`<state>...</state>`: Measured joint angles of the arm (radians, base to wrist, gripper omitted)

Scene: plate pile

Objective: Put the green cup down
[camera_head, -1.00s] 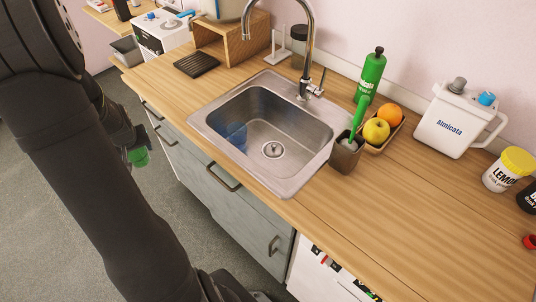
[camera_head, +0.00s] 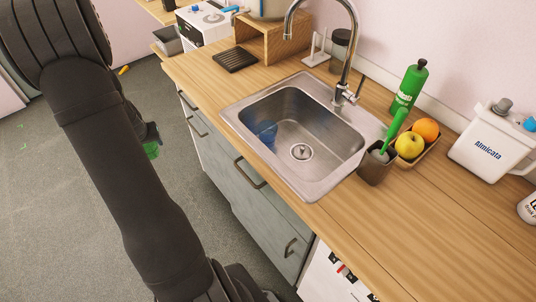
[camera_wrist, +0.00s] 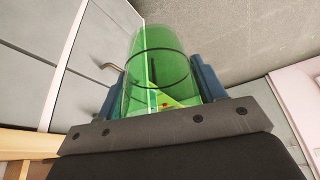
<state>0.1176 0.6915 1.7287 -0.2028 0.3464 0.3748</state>
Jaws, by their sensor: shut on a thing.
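The green cup (camera_wrist: 158,75) is see-through and sits between the two blue fingers of my gripper (camera_wrist: 160,90) in the wrist view. My gripper is shut on it. In the head view only a small part of the green cup (camera_head: 151,149) shows beside my dark arm, above the grey floor and left of the cabinet fronts. My arm hides most of the gripper there. Nothing is seen under the cup.
A brown holder (camera_head: 374,168), a fruit tray, a green bottle (camera_head: 409,88) and a white jug (camera_head: 490,140) stand to the right. Bare counter lies in front of them.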

